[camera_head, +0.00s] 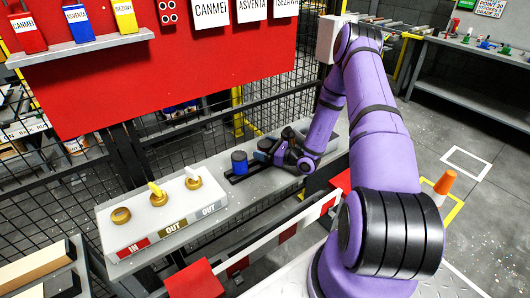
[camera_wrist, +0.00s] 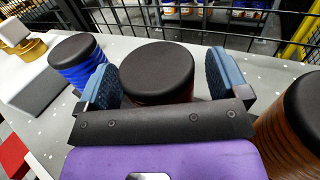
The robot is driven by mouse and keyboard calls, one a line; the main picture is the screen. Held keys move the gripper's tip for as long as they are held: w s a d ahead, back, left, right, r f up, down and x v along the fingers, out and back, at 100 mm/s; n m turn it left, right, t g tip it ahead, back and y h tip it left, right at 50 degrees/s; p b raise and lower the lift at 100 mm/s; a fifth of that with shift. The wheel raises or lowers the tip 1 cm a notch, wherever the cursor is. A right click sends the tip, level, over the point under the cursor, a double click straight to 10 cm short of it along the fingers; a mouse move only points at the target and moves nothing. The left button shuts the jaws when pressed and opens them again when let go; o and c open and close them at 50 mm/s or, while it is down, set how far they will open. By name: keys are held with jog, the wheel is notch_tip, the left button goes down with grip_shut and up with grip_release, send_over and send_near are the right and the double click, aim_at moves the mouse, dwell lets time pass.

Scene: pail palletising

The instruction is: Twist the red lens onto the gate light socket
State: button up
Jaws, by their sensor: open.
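My gripper (camera_wrist: 163,80) is open, with one blue-padded finger on each side of a black-capped lens (camera_wrist: 157,68). A thin strip of dark red shows under its cap, so it looks like the red lens. A small gap shows at the right finger; at the left I cannot tell whether it touches. In the head view my gripper (camera_head: 276,152) is low over the grey bench, and the red lens is hard to make out there. The socket box (camera_head: 165,226) stands at the bench's left end. Its bare brass socket (camera_head: 121,215) is above the red IN label.
A blue lens (camera_head: 239,161) stands left of my gripper; an amber-brown one (camera_wrist: 290,125) stands close on the right in the wrist view. Mesh fence (camera_head: 60,190) and a red board (camera_head: 150,70) rise behind the bench.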

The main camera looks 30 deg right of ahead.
jog(key=c, duration=1.1)
jog(key=shift+r, duration=0.1)
